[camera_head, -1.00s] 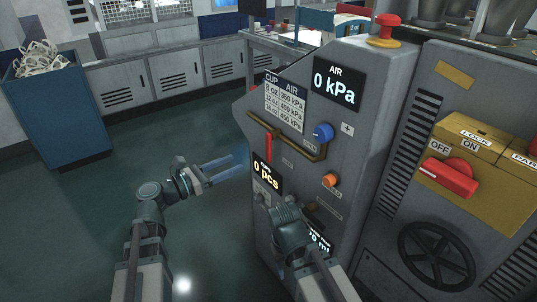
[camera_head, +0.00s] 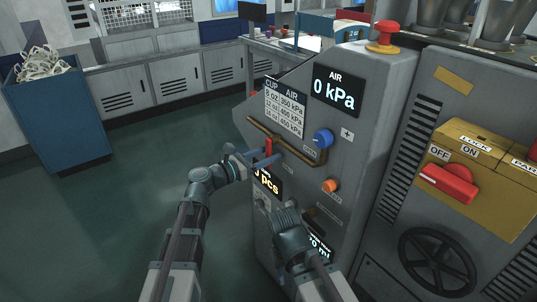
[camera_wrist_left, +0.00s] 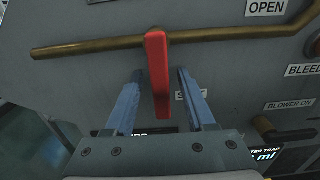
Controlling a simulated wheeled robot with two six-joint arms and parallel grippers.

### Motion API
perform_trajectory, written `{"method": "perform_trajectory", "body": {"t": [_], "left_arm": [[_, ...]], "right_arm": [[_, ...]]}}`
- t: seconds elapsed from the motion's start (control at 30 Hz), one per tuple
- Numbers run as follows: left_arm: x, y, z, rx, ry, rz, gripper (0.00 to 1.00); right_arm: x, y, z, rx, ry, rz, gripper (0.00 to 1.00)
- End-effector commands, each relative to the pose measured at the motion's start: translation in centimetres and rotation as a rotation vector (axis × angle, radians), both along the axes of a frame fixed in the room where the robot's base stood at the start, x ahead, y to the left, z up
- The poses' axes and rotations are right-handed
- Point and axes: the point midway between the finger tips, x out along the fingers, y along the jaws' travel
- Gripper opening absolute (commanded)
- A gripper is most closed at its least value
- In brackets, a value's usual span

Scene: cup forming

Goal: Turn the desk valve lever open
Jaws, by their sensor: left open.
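The red valve lever (camera_head: 268,146) hangs down from a brass pipe (camera_head: 314,154) on the grey desk panel. In the left wrist view the lever (camera_wrist_left: 157,75) points straight down from the pipe (camera_wrist_left: 90,46), with an OPEN label (camera_wrist_left: 266,8) above right and a partly hidden label behind the fingers. My left gripper (camera_head: 262,156) is open at the lever. In the left wrist view its two blue fingers (camera_wrist_left: 158,100) stand on either side of the lever, with gaps showing. My right gripper is low before the panel, its fingers hidden behind its wrist.
A blue knob (camera_head: 322,138) and an orange knob (camera_head: 330,186) sit right of the lever. The AIR display (camera_head: 338,90) reads 0 kPa. A red button (camera_head: 386,32) tops the desk. A yellow switch box (camera_head: 490,170) stands at right. Open floor lies left.

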Motion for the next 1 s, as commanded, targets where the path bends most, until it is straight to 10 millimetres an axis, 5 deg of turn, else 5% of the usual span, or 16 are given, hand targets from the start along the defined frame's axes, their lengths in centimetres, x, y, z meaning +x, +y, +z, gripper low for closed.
{"method": "perform_trajectory", "body": {"t": [0.3, 0.6, 1.0], "left_arm": [[0.07, -0.13, 0.0, 0.0, 0.0, 0.0, 0.53], [0.07, -0.12, 0.0, 0.0, 0.0, 0.0, 0.0], [0.06, -0.12, 0.0, 0.0, 0.0, 0.0, 0.0]], "right_arm": [[0.0, 0.0, 0.0, 0.0, 0.0, 0.0, 0.5], [0.0, 0.0, 0.0, 0.0, 0.0, 0.0, 0.5], [0.0, 0.0, 0.0, 0.0, 0.0, 0.0, 0.5]]}}
